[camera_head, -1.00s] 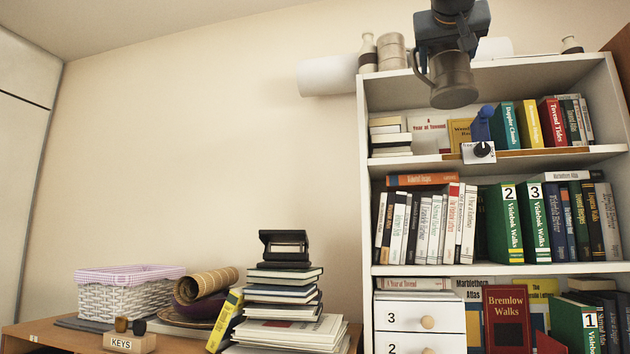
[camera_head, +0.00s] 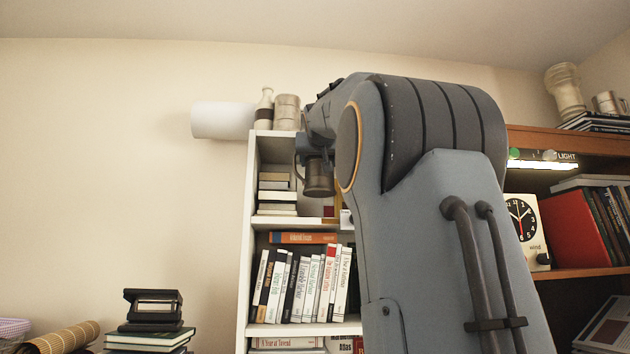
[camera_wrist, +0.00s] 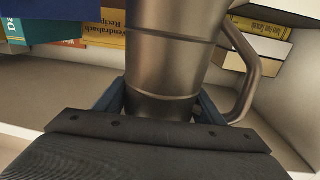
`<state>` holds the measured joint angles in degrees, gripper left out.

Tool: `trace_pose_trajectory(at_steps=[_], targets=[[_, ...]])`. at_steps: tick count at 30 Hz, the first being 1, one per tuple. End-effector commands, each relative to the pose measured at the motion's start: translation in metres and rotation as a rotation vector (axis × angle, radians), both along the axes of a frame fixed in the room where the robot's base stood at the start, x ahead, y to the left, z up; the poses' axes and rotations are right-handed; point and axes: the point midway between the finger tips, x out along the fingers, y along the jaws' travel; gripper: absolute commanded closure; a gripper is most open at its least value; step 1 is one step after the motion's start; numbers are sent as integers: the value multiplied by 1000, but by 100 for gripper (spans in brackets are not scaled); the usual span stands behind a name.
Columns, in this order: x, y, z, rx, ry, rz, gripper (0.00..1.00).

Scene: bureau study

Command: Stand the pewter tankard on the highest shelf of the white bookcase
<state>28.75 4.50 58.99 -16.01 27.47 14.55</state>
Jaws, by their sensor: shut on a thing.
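The pewter tankard (camera_head: 319,178) hangs below my gripper (camera_head: 317,154) in the head view, its handle to the left. My gripper is shut on it; in the wrist view the blue fingers (camera_wrist: 158,106) flank one end of the tankard (camera_wrist: 168,62), with the handle at the right. The white bookcase (camera_head: 247,240) stands behind, and the tankard overlaps its uppermost compartment, above the highest shelf board (camera_head: 275,221). I cannot tell whether it is inside or in front. My arm hides the right part of the bookcase.
Stacked books (camera_head: 277,195) fill the left of that compartment. A wooden bureau with a clock (camera_head: 522,228) is at right. Other books (camera_wrist: 112,22) show near the tankard.

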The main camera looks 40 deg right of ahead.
Motion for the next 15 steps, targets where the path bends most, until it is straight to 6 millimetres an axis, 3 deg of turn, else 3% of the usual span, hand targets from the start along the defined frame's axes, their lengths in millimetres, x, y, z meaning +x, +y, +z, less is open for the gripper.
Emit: trace_pose_trajectory(at_steps=[2,9,15], targets=[[9,-6,2,-1,-1,0,91],[8,-4,-25,-1,0,1,91],[7,-4,-35,-2,-2,0,91]])
